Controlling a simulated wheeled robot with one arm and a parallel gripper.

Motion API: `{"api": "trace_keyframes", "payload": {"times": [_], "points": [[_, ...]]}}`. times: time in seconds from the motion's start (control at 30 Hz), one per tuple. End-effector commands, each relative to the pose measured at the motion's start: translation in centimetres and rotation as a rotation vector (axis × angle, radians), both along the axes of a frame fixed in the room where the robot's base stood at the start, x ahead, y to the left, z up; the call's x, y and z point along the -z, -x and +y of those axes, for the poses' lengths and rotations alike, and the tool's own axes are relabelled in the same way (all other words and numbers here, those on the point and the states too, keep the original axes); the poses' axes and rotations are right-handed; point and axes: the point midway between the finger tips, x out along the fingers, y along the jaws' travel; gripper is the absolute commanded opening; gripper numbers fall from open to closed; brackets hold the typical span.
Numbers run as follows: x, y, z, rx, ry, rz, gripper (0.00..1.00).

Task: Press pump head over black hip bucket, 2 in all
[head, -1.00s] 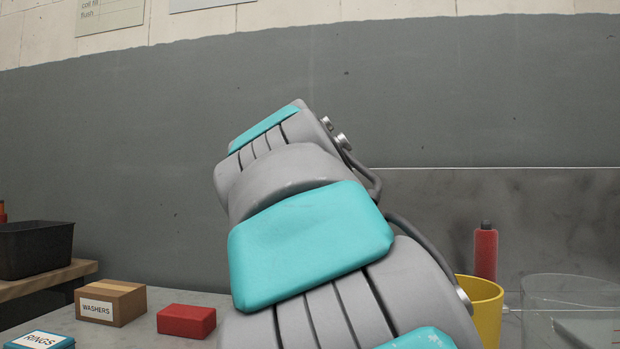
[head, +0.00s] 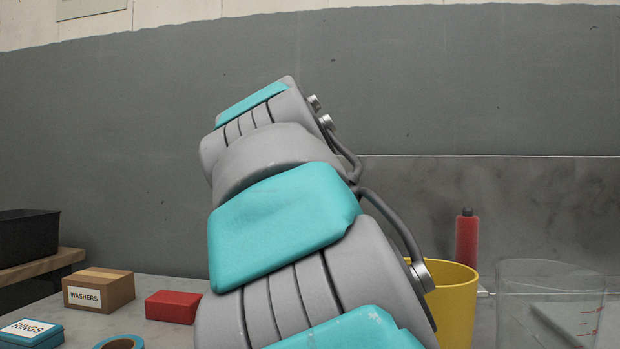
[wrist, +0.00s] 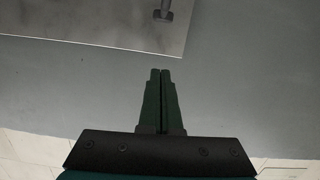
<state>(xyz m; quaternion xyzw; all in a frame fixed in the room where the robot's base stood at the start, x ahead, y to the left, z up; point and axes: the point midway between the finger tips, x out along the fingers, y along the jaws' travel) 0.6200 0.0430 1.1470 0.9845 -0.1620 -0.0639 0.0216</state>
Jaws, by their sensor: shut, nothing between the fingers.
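A black open-topped container (head: 28,236) stands on a wooden shelf at the left edge of the head view, partly cut off. I cannot tell if it is the black hip bucket. No pump head can be made out clearly. A red bottle (head: 467,240) with a dark top stands behind a yellow bucket at the right. My gripper (wrist: 160,72) shows in the wrist view with its two dark fingers together, nothing between them. It points at a plain grey wall, apart from any object. In the head view my arm hides the middle of the bench.
The yellow bucket (head: 456,300) and a clear measuring vessel (head: 550,310) stand right of my arm. Left are a washers box (head: 98,290), a red block (head: 172,306), a blue rings box (head: 32,333) and a blue roll (head: 121,342). A dark grey fixture (wrist: 165,9) shows in the wrist view.

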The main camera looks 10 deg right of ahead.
Motion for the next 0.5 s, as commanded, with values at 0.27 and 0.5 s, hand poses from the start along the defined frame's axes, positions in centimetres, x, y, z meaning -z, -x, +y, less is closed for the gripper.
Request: {"api": "trace_keyframes", "payload": {"times": [0.27,0.5], "points": [[0.0,0.0,0.0,0.0,0.0,0.0,0.0],[0.2,-1.4,-0.4,0.0,-0.001,0.002,0.0]]}}
